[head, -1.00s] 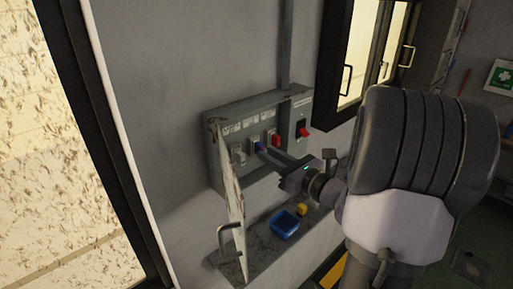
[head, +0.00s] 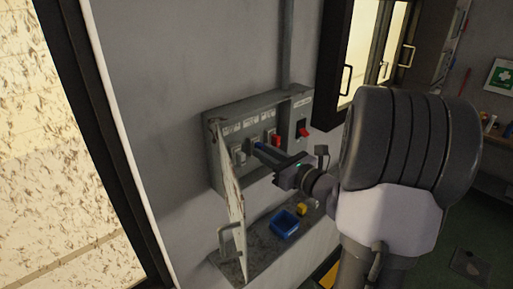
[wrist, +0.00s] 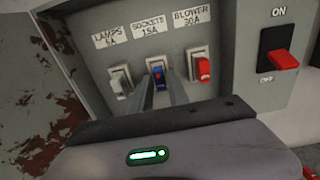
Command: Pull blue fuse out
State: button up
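The blue fuse (wrist: 159,76) sits at the holder labelled SOCKETS 15A, between a white lever-like fuse (wrist: 121,86) under LAMPS and a red fuse (wrist: 203,69) under BLOWER. My gripper (wrist: 160,86) has one finger on each side of the blue fuse. Its fingertips are at or very near the fuse. The wrist view does not make clear whether they touch it. In the head view my gripper (head: 264,153) reaches into the box from the right, with blue (head: 262,147) showing along its fingers.
The grey fuse box (head: 218,172) has its rusty door (head: 228,190) swung open at the left. A red ON/OFF switch (wrist: 282,60) is on the right. Below, a ledge (head: 245,262) holds a blue bin (head: 284,225) and a small yellow object (head: 302,209).

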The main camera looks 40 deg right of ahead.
jog(key=shift+w, duration=0.65)
jog(key=shift+s, duration=0.15)
jog(key=shift+c, duration=0.2)
grip_shut()
